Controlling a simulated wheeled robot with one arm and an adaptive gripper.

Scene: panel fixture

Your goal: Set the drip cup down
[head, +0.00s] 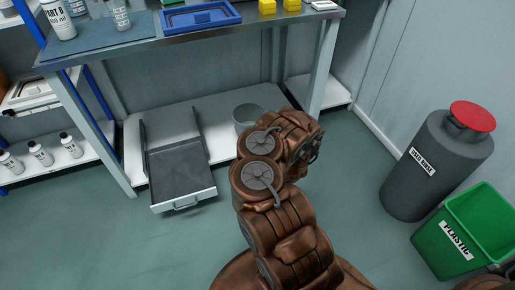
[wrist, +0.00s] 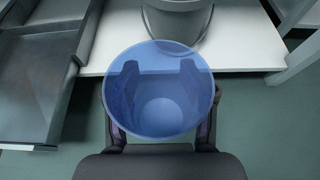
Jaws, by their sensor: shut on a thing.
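In the wrist view, a translucent blue cup (wrist: 160,88) is seen from above, between the two fingers of my gripper (wrist: 160,85). The fingers show through the cup's wall on both sides, and my gripper is shut on it. Beyond the cup is the white lower shelf (wrist: 115,65). It cannot be told from this view how far the cup is above the shelf or floor. In the head view, my copper-coloured arm hides the gripper and the cup.
A grey bucket (head: 246,118) stands on the lower shelf; it also shows in the wrist view (wrist: 178,22). A pulled-out grey drawer (head: 180,173) is to its left. A grey bin with a red lid (head: 472,116) and a green plastic bin (head: 465,235) stand right. Floor between is clear.

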